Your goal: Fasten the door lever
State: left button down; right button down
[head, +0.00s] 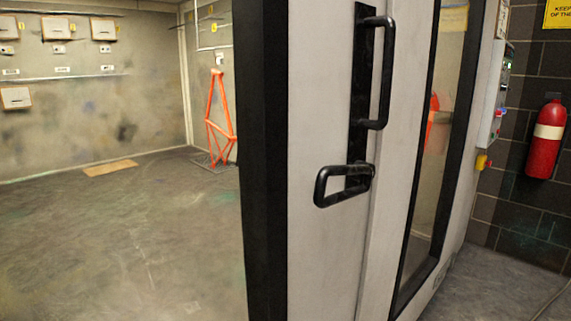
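The door lever (343,186) is a black loop-shaped handle on the grey door panel (325,100). It points to the left, close to level, and pivots on a black plate at its right end. Above it, a black vertical pull handle (388,75) stands on the same long plate. The door's black edge (262,150) faces the booth opening, and the booth interior is visible to its left. Neither of my grippers shows in the head view. Nothing touches the lever.
A flat piece of cardboard (110,168) lies on the booth floor. A red fire extinguisher (545,140) hangs on the right wall beside a control box (493,95).

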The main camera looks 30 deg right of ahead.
aim_at(363, 172)
jog(key=z, duration=0.1)
jog(key=k, duration=0.4)
jog(key=u, duration=0.65)
jog(key=i, duration=0.45)
jog(key=z, duration=1.35)
